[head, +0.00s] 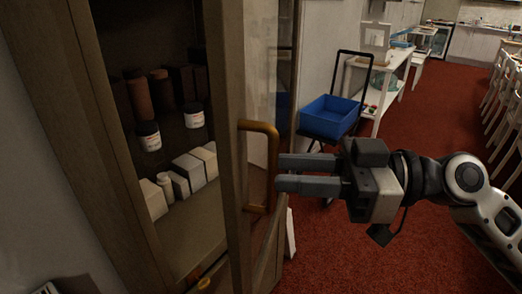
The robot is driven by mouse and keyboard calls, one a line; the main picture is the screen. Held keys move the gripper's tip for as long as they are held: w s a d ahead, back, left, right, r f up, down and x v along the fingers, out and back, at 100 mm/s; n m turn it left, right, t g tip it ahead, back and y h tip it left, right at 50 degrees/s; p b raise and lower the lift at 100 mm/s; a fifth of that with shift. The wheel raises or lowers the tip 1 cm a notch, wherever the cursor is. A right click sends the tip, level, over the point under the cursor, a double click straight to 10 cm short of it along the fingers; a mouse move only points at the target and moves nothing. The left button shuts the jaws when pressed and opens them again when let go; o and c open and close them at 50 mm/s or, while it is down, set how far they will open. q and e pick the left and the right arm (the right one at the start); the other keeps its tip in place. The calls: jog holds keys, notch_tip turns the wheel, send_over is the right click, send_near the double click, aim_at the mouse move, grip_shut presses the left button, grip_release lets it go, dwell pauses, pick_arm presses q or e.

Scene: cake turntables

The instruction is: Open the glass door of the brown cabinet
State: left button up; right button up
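The brown cabinet (88,135) fills the left side of the view. Its glass door (233,90) stands ajar, seen nearly edge-on, and the shelves show to the left of its frame. A brass-coloured handle (259,126) is on the door's right-facing side. My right gripper (278,172) points left at the upright bar of the handle. Its two grey fingers are one above the other with a narrow gap, and nothing shows held between them. The fingertips are at or very close to the bar; whether they touch it I cannot tell. My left gripper is out of view.
A blue bin (331,116) on a trolley stands beyond the door, beside a white table (371,97). The red carpet (420,115) is open behind my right arm; white chairs line the far right.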

aim_at(267, 209)
jog(key=a, duration=0.2)
jog(key=a+p, duration=0.1)
jog(key=a, duration=0.1)
jog(key=shift+w+r, duration=0.1)
jog(key=shift+w, duration=0.1)
jog(key=shift+a, duration=0.4)
grip_shut()
jog(key=shift+d, duration=0.35)
jog(key=shift+d+f, duration=0.1)
jog(key=shift+f, duration=0.1)
